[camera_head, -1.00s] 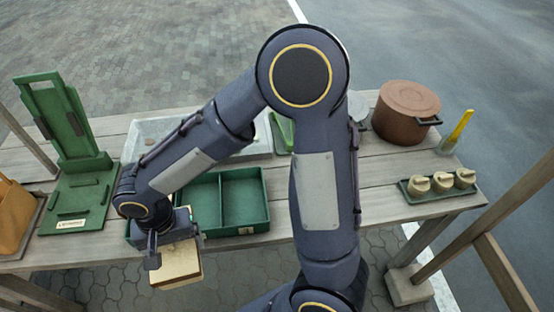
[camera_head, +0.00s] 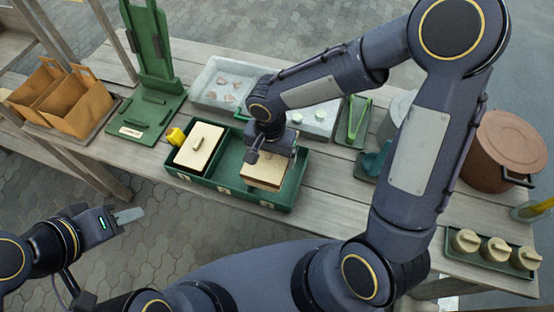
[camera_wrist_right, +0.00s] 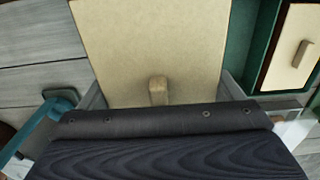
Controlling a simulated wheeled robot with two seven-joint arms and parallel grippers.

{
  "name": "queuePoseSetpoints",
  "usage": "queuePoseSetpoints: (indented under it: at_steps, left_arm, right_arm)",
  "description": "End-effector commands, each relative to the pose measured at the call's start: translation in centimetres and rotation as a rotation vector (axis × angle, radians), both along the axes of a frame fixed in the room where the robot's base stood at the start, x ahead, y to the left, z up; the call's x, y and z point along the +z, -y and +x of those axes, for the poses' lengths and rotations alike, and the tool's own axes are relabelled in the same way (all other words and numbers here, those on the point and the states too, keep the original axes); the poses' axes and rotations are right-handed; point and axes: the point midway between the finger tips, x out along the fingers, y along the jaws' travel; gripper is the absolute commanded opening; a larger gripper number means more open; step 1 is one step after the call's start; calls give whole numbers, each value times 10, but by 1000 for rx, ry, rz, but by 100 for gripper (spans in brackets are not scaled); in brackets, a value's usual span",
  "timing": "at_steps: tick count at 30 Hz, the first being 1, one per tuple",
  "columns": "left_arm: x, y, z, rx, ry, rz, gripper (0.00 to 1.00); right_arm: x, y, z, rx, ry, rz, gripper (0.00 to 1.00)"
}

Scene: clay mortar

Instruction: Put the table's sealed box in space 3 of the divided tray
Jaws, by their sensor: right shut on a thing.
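The green divided tray (camera_head: 245,197) sits at the table's front edge. Its left space holds a cream-lidded box (camera_head: 196,150), with a small yellow thing (camera_head: 176,136) at its corner. A middle space looks empty. My right gripper (camera_head: 268,160) is shut on a second cream-lidded box (camera_head: 264,177), at the tray's right part; I cannot tell whether it touches the floor. The held box's lid and knob fill the upper middle of the right wrist view (camera_wrist_right: 155,45). My left gripper (camera_head: 130,215) is off the table's front; its finger gap cannot be made out.
A pale tray (camera_head: 216,82) and a green tray with tongs (camera_head: 357,118) stand behind. A green stand (camera_head: 150,60) and an open carton (camera_head: 62,98) are at left. A brown pot (camera_head: 505,145) and a tray of small jars (camera_head: 490,250) are at right.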

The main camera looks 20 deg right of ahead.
Motion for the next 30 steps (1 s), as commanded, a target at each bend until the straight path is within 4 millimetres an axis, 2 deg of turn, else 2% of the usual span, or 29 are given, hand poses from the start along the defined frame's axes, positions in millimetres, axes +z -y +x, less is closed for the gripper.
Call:
queuePoseSetpoints:
  at_steps: [1, 3, 12, 17, 25, 30]
  left_arm:
    - [-6, 0, 0, 0, 0, 0, 36]
    - [-8, 0, 0, 0, 0, 0, 36]
    - [-13, 0, 0, 0, 0, 0, 36]
    - [-32, 0, 0, 0, 0, 0, 36]
    - [-30, 0, 0, 0, 0, 0, 36]
    - [-36, 0, 0, 0, 0, 0, 36]
  right_arm:
    - [-12, 5, 5, -4, -4, 0, 62]
    - [-19, 9, 10, -1, -2, 0, 62]
    - [-37, 20, 21, -1, -1, 0, 62]
    - [-65, 19, 21, 1, -1, 1, 62]
    - [-65, 19, 22, 1, 1, 0, 62]
    - [-70, 19, 22, 1, 1, 0, 62]
